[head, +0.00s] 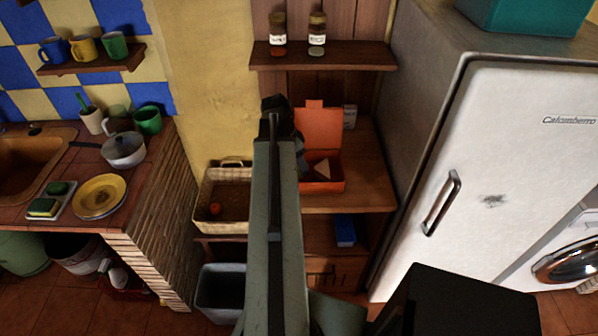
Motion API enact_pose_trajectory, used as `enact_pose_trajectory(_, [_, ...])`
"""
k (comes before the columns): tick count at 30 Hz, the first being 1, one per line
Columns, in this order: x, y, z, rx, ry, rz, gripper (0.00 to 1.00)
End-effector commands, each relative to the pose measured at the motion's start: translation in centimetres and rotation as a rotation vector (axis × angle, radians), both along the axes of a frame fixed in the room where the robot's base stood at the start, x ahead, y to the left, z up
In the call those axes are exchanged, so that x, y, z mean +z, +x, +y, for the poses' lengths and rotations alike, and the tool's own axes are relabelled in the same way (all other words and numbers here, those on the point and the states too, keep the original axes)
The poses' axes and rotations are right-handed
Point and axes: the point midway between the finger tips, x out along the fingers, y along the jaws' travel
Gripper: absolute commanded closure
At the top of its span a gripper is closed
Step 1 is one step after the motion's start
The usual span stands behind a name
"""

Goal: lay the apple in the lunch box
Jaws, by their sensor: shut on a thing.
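The lunch box (325,187) is orange-red and stands on the wooden shelf unit, its lid (318,128) raised at the back. A pale wedge, like a sandwich, lies in it. My arm runs up the middle of the head view. A dark part of my gripper (300,158) shows at the arm's right edge, by the left side of the lunch box. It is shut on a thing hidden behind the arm. A small red round thing (214,209) lies in the wicker basket left of the arm; I cannot tell whether it is an apple.
Two jars stand on the upper shelf (350,55). A white fridge (500,150) borders the right side, a brick counter (165,210) the left. A grey bin (218,290) and a blue box (344,231) are lower down.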

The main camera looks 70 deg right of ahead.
Motion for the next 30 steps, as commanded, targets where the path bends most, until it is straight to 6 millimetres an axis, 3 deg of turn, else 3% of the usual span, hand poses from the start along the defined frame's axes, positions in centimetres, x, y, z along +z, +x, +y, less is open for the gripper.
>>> enact_pose_trajectory(1, [-1.8,0.0,0.0,0.000,0.000,0.000,0.90])
enact_pose_trajectory(2, [-2.1,0.0,0.0,0.000,0.000,0.000,0.90])
enact_pose_trajectory(13, [-2.1,0.1,0.0,0.001,0.000,0.000,0.90])
enact_pose_trajectory(14, [-2.0,0.1,0.0,0.001,0.000,0.000,0.42])
enact_pose_trajectory(16, [-1.9,0.1,0.0,0.001,0.000,0.000,0.25])
enact_pose_trajectory(25, [-1.7,0.1,0.0,0.002,0.000,-0.001,0.25])
enact_pose_trajectory(30, [0.1,0.5,0.2,0.003,0.000,0.000,0.25])
